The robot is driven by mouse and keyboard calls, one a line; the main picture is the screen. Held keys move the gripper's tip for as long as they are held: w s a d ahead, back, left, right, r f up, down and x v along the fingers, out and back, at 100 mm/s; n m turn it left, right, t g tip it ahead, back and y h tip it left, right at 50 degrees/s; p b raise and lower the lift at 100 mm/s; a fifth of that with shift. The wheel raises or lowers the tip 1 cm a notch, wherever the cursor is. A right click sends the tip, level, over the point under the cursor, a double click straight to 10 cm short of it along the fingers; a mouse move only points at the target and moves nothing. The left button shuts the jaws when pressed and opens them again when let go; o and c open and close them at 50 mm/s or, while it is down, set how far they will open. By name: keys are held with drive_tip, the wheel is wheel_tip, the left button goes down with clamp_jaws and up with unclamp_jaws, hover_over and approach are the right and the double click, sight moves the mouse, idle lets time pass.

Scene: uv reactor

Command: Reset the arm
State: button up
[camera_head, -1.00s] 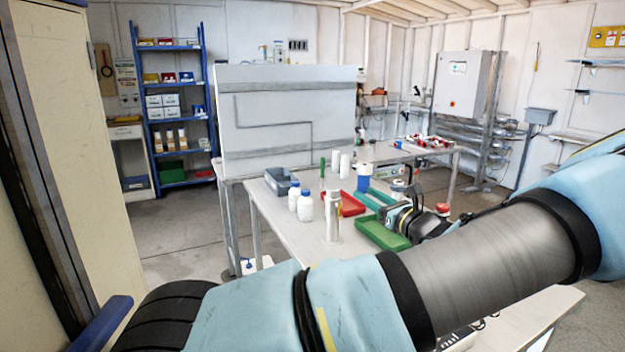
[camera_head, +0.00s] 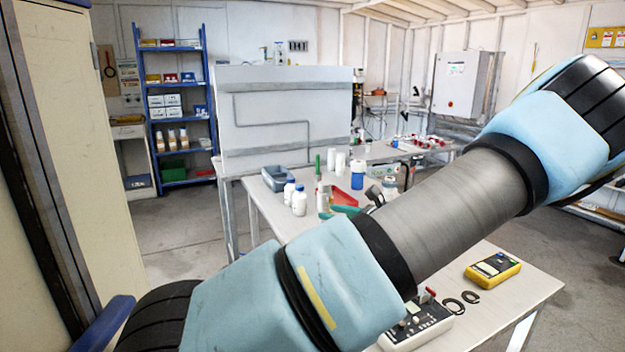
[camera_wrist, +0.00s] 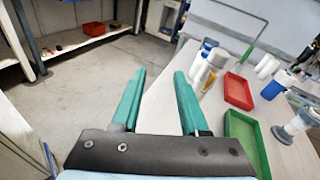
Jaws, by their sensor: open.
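My gripper (camera_wrist: 158,105) shows in the wrist view with its two green fingers apart and nothing between them. In the head view my blue and grey arm crosses the foreground, rising from lower left to upper right. It hides part of the workbench (camera_head: 262,215), and the gripper is mostly hidden behind it.
The bench holds white bottles (camera_head: 299,200), a red tray (camera_head: 347,196), a green tray (camera_wrist: 246,142), a blue-lidded bin (camera_head: 280,178), a yellow meter (camera_head: 493,268) and a grey control box (camera_head: 415,325). A blue shelf (camera_head: 175,110) stands behind. Floor at left is clear.

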drive_tip(key=s+a+f+n+g+h, duration=0.4)
drive_tip(key=s+a+f+n+g, duration=0.2)
drive_tip(key=s+a+n+g, duration=0.55)
drive_tip(key=s+r+n+t+h, duration=0.2)
drive_tip(key=s+r+n+h, duration=0.5)
drive_tip(key=n, duration=0.5)
drive_tip(key=shift+s+a+h, duration=0.35)
drive_tip(key=shift+s+h, duration=0.05)
drive_tip(key=shift+s, duration=0.35)
